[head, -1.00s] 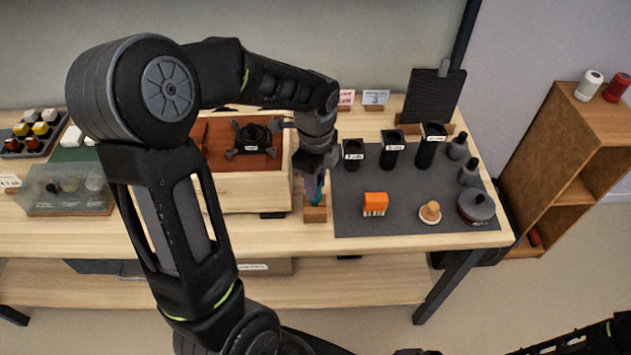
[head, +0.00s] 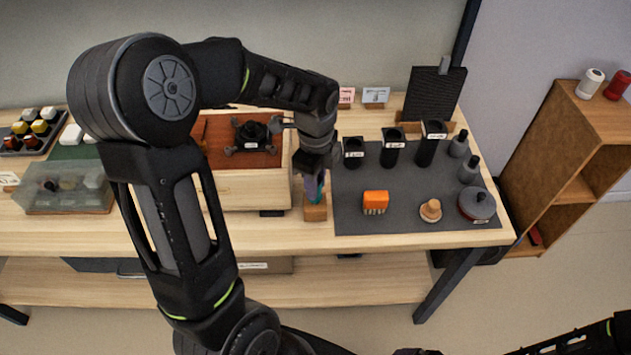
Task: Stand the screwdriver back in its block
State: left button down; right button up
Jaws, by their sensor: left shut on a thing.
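The screwdriver (head: 314,189) shows as a short teal and purple piece under my left gripper (head: 315,174), which is shut on it. It is close to upright, right over the small wooden block (head: 315,212) at the left edge of the grey mat. Its lower end meets the top of the block in the picture; I cannot tell whether it is inside the hole. The fingertips are partly hidden by my own wrist. My right gripper is not clearly in view; only part of my right arm shows at the bottom right.
On the grey mat (head: 400,222) are an orange brush-like block (head: 375,202), a wooden knob (head: 431,210), a round grey pot (head: 477,205) and several black holders (head: 393,150). A wooden box (head: 245,187) stands left of the block. A shelf (head: 560,150) stands at right.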

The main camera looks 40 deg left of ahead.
pick_arm(q)
jog(key=shift+f+b, duration=0.3)
jog(key=shift+f, duration=0.1)
jog(key=c, duration=1.1)
grip_release()
notch_tip(320, 180, up, 8)
jog(key=shift+f+b, duration=0.1)
jog(key=shift+b, duration=0.2)
